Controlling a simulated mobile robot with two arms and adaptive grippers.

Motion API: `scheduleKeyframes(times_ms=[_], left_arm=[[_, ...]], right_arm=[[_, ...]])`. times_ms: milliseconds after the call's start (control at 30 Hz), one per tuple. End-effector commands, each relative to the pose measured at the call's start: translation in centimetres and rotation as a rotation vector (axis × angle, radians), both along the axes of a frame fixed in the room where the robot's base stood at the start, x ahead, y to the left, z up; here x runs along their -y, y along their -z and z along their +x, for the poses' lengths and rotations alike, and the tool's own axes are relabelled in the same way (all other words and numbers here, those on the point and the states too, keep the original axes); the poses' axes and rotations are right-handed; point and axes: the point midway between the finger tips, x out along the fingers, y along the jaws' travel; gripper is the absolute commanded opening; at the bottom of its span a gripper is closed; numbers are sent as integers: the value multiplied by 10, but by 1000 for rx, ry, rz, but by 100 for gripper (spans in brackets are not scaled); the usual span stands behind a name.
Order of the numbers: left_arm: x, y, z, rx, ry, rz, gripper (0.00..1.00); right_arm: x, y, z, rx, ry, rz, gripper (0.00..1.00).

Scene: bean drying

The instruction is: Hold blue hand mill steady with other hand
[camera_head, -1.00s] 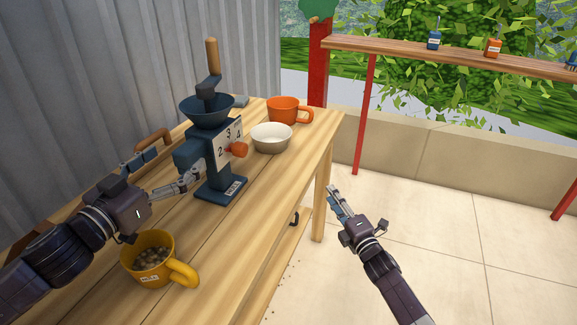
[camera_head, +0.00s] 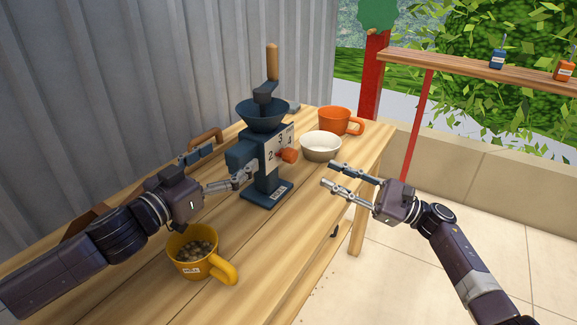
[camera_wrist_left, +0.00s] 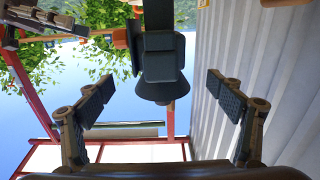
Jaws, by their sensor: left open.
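The blue hand mill (camera_head: 246,153) stands upright on the wooden table, with a hopper on top, a wooden crank handle, a numbered dial plate and an orange knob. My left gripper (camera_head: 224,164) is open at the mill's left side, its fingers pointing toward the body. In the left wrist view the mill (camera_wrist_left: 163,60) lies ahead, between the two spread fingers, with gaps on both sides. My right gripper (camera_head: 331,174) is open and empty, to the right of the mill near the table's right edge, its fingers pointing left. Contact between left fingers and mill cannot be seen.
A yellow mug (camera_head: 190,257) of beans stands in front of the mill. A white bowl (camera_head: 321,148) and an orange mug (camera_head: 336,120) stand behind it to the right. A corrugated wall (camera_head: 150,80) borders the table's left side.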

Motion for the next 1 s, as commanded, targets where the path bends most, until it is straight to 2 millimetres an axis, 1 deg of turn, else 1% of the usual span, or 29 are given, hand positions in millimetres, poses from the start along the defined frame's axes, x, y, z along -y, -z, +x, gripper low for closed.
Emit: scheduleKeyframes(times_ms=[300,400,567,833,867,1000], left_arm=[[24,-2,40,2,2,0,86],[30,-1,51,2,0,-1,86],[35,-1,60,0,1,0,86],[36,0,61,0,1,0,86],[36,0,61,0,1,0,84],[36,0,61,0,1,0,69]], right_arm=[[0,0,0,-3,1,3,29],[0,0,0,-3,1,3,29],[0,0,0,-4,1,3,29],[0,0,0,-4,2,4,29],[0,0,0,-4,2,4,29],[0,0,0,-4,2,4,29]])
